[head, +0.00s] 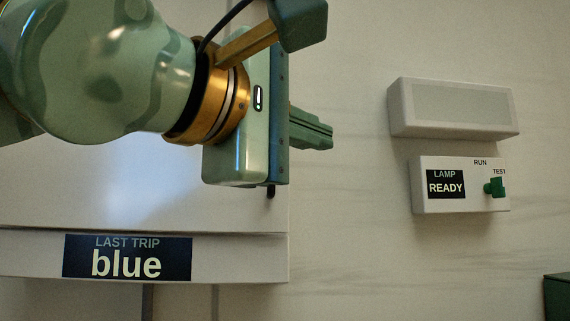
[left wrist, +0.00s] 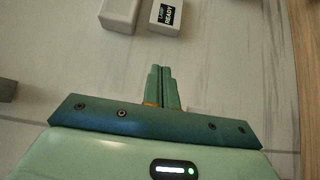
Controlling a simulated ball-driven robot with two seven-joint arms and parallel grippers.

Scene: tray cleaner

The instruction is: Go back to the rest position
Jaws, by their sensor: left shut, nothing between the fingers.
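My left gripper (head: 331,134) comes in from the upper left of the head view, in front of a white cabinet. The gripper is apart from the lamp box. My right gripper does not show in either view.
The white cabinet (head: 30,242) carries a label reading "LAST TRIP blue" (head: 127,257). A dark green object (head: 558,298) stands at lower right.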

